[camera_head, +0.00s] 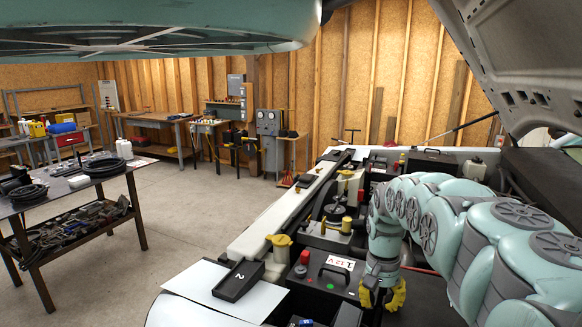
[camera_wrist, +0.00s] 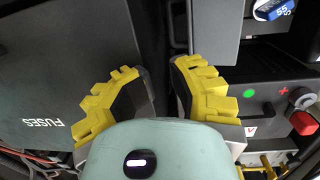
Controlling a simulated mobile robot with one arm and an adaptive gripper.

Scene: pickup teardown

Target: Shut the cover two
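A black rectangular tray-like piece marked "2" (camera_head: 238,281) lies on a white sheet at the truck's near left edge; I cannot tell whether it is cover two. My gripper (camera_head: 382,292) points down into the engine bay, right of the black "12V" battery (camera_head: 325,274). In the wrist view my gripper (camera_wrist: 160,75) has its yellow-padded fingers apart, with nothing seen between them. A dark flat panel lettered "FUSES" (camera_wrist: 55,75) lies under the left finger. A grey box with a blue part marked "55" (camera_wrist: 272,10) is at the upper right.
The raised hood (camera_head: 535,70) hangs over the right side. A red-capped battery post (camera_wrist: 303,122) is right of the fingers. A yellow-capped reservoir (camera_head: 279,250) stands left of the battery. A cluttered workbench (camera_head: 130,185) stands left, with clear floor between it and the truck.

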